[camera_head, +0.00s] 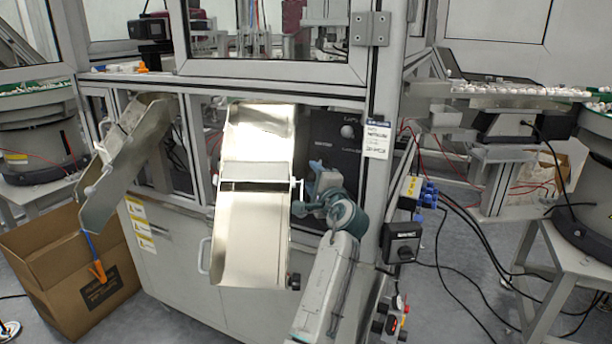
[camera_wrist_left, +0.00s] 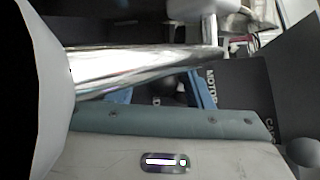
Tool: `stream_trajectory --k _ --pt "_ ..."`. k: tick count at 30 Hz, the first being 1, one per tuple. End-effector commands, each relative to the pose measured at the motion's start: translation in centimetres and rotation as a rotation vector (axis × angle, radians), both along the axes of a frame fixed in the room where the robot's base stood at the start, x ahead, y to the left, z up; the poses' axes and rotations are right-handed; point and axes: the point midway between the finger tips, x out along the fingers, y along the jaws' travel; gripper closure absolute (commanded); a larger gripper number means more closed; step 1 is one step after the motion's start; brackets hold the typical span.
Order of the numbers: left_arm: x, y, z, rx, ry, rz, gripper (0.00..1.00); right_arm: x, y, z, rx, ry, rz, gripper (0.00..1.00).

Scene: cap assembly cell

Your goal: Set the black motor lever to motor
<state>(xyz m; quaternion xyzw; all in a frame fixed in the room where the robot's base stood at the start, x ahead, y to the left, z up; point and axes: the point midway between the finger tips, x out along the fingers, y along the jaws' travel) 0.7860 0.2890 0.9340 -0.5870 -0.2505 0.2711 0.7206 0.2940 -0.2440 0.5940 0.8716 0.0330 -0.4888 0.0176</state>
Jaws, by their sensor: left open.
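A dark control panel (camera_head: 327,134) stands behind the chute, under the window frame. My left gripper (camera_head: 315,168) is in front of its lower part. In the left wrist view its two blue fingers (camera_wrist_left: 163,92) are open and spread apart in front of the panel (camera_wrist_left: 244,88), which carries the word MOTOR. A dark rounded shape, which looks like the black motor lever (camera_wrist_left: 166,86), shows between the fingers; contact cannot be told. The lever is not clear in the head view. My right gripper is not in view.
A shiny metal chute (camera_head: 252,235) stands close to the left of my gripper. A metal post (camera_head: 376,185) rises on the right. A cardboard box (camera_head: 75,265) is at the left.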

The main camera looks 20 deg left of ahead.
Motion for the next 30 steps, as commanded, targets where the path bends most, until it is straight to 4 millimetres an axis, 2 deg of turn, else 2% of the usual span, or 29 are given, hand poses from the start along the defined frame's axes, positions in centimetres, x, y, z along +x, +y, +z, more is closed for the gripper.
stream_trajectory --k 12,19,30 --pt "-0.05 -0.23 0.06 0.0 0.0 0.0 0.53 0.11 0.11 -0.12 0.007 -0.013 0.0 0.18" --pt "-0.04 -0.23 0.0 0.0 0.001 0.0 0.99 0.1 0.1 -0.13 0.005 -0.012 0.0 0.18" --pt "-0.01 -0.27 -0.04 0.0 0.009 -0.001 1.0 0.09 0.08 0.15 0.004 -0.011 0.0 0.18"
